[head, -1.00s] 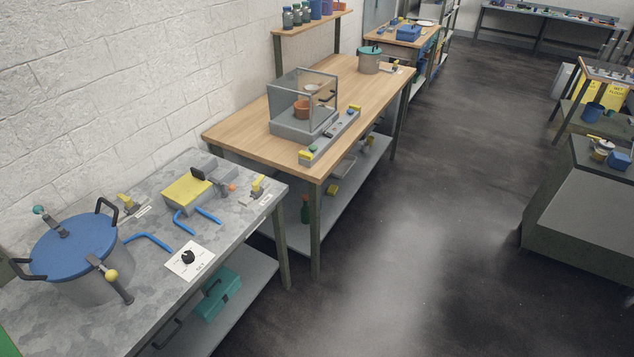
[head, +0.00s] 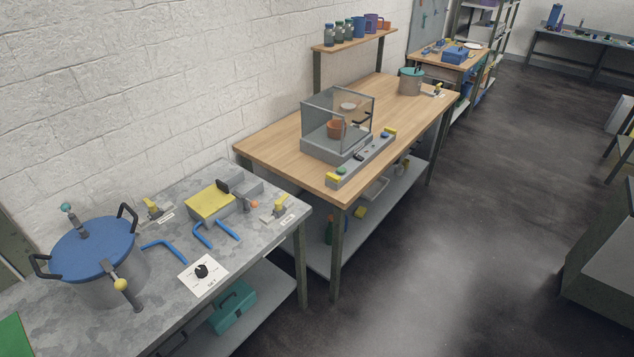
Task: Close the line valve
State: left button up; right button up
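I cannot tell for certain which thing is the line valve, as the small labels are unreadable. On the grey table, a yellow-topped grey unit (head: 209,203) has a black upright piece and an orange knob (head: 253,204). A small yellow fitting (head: 279,206) stands to its right beside a white label. A similar yellow fitting (head: 153,208) stands to its left. A black knob (head: 202,271) sits on a white plate near the front edge. A large pot with a blue lid (head: 92,248) carries fittings with a teal knob and a yellow knob. Neither gripper is in view.
Blue bent bars (head: 165,247) lie on the grey table (head: 150,305). A teal box (head: 233,308) is on the shelf below. Beyond it, a wooden table (head: 275,150) holds a clear-sided case (head: 337,125). The dark floor (head: 440,230) to the right is open.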

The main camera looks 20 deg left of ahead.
aim_at(277, 203)
jog(key=u, duration=0.15)
jog(key=i, duration=1.05)
jog(key=u, duration=0.4)
